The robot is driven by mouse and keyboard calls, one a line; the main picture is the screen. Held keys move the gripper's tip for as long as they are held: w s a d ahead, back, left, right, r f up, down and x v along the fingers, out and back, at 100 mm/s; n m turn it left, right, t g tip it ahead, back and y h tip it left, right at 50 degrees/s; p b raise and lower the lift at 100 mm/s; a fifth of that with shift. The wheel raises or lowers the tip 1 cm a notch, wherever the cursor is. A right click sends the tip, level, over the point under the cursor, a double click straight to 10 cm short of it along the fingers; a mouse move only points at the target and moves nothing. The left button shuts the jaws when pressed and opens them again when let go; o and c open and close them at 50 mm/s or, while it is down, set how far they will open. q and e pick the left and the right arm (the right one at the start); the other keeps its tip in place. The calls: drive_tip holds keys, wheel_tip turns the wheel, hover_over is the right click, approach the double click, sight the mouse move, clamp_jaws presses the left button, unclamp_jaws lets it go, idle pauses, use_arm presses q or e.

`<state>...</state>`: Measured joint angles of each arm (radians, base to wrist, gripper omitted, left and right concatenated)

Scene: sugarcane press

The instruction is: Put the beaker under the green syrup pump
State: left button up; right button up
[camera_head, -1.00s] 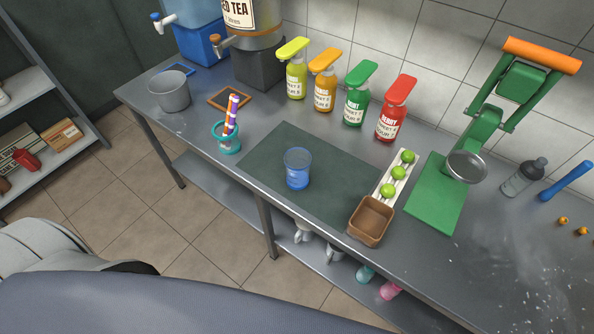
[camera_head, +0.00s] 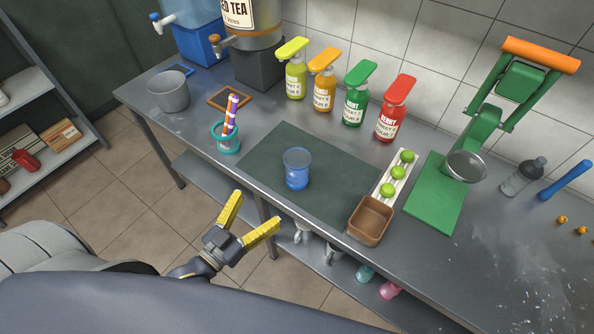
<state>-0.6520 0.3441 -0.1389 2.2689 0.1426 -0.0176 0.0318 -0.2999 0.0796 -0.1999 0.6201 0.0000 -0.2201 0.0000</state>
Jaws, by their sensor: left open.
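The blue see-through beaker (camera_head: 297,169) stands upright on the dark mat (camera_head: 265,150) on the metal table. The green syrup pump (camera_head: 355,95) stands behind it at the back of the table, in a row between the orange pump (camera_head: 323,82) and the red pump (camera_head: 392,108). My left gripper (camera_head: 254,213) is in front of the table's front edge, below and left of the beaker. Its yellow fingers are spread apart with nothing between them. My right gripper is not in view.
A teal cup with striped straws (camera_head: 226,136) stands left of the mat. A brown box (camera_head: 370,222) and a white tray of limes (camera_head: 392,187) lie right of the beaker. A green press (camera_head: 440,195) stands further right. The mat between beaker and pumps is clear.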

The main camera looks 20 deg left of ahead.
sight(304, 156)
use_arm(q)
drive_tip(key=x, duration=1.7)
drive_tip(key=shift+w+d+r, duration=0.15)
drive_tip(key=shift+w+r, duration=0.05)
drive_tip(key=shift+r, duration=0.2)
drive_tip(key=shift+c, duration=0.5)
drive_tip(key=c, duration=1.3)
drive_tip(key=shift+r, duration=0.1)
